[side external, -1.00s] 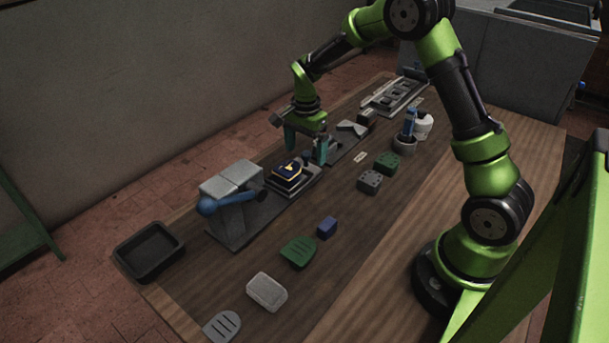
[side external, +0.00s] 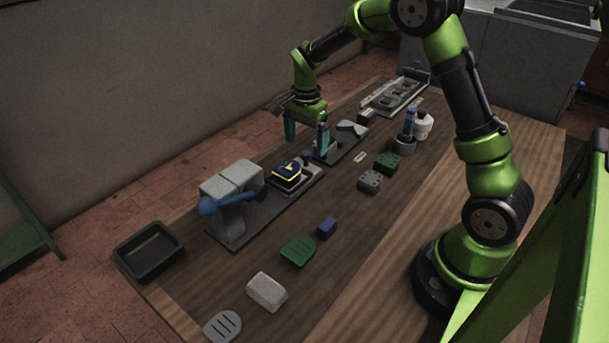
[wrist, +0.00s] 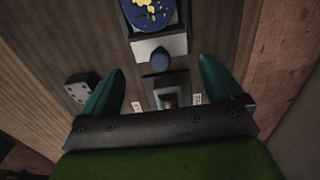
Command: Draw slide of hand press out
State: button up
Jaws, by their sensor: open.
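The hand press (side external: 228,188) is grey with a blue lever (side external: 222,202) and stands on a dark base. My gripper (side external: 306,149) is open and empty, above and near the knob. It also shows in the wrist view (wrist: 162,66). Contact with the knob is not visible.
A second grey fixture (side external: 343,140) stands just behind the gripper. A black tray (side external: 149,250) is at the table's left end. A green pad (side external: 298,251), a blue block (side external: 326,228) and perforated blocks (side external: 370,181) lie in front.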

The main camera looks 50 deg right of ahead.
jog(key=shift+r, duration=1.5)
jog(key=shift+n, duration=0.3)
jog(key=s+a+r+n+t, duration=0.2)
jog(key=s+a+r+n, duration=0.2)
jog(key=s, duration=0.2)
jog(key=s+a+r+n+t+y, duration=0.1)
jog(key=s+a+r+n+t, duration=0.1)
jog(key=s+a+r+n, duration=0.2)
jog(key=s+a+r+n+t+y, duration=0.1)
jog(key=s+a+r+n+t, duration=0.2)
jog(key=s, duration=0.7)
notch_tip(320, 180, up, 3)
jog(key=shift+s+a+f+n, duration=0.15)
jog(key=shift+s+a+n, duration=0.1)
jog(key=shift+a+n, duration=0.75)
